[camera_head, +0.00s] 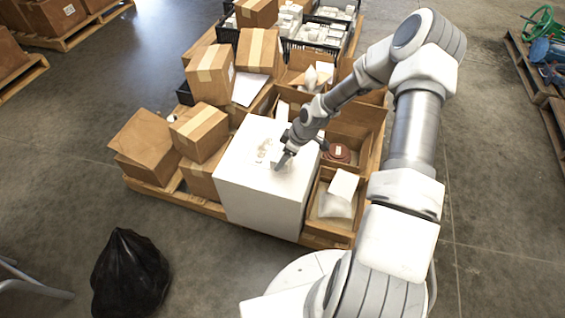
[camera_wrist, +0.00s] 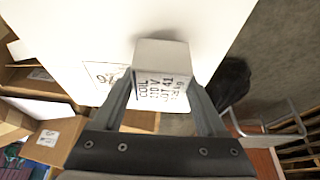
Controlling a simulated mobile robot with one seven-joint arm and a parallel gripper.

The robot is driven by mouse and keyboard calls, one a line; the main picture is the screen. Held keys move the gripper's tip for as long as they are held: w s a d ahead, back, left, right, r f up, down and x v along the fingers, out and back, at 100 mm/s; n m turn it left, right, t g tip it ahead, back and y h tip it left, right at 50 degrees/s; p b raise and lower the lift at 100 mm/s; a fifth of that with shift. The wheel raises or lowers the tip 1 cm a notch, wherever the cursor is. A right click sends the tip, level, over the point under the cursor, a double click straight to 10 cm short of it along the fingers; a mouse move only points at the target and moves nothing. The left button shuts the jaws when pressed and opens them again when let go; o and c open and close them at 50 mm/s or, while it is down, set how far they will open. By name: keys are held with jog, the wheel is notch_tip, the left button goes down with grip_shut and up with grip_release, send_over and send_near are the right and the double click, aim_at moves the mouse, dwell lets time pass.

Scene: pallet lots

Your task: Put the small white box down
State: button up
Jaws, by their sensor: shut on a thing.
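The small white box (camera_wrist: 162,60) has dark printed lettering on its near side, with "COIL" legible. My gripper (camera_head: 281,160) is shut on it, with one finger on each side in the wrist view. It is over the top of a large white box (camera_head: 262,205), whose white top also fills much of the wrist view (camera_wrist: 85,30). A soft shadow lies beside the small box on that top. I cannot tell whether its underside touches. In the head view the small box is hard to make out against the white top and my fingers.
Brown cartons (camera_head: 199,131) stand left of the large white box on a wooden pallet (camera_head: 178,199). Open bins (camera_head: 329,223) with goods lie to its right, and black crates behind. A black bag (camera_head: 130,275) sits on the floor at the lower left.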

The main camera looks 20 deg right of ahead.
jog(key=shift+f, duration=1.2)
jog(key=shift+f+b, duration=0.2)
jog(key=shift+b, duration=0.2)
jog(key=o, duration=1.4)
jog(key=shift+r, duration=0.15)
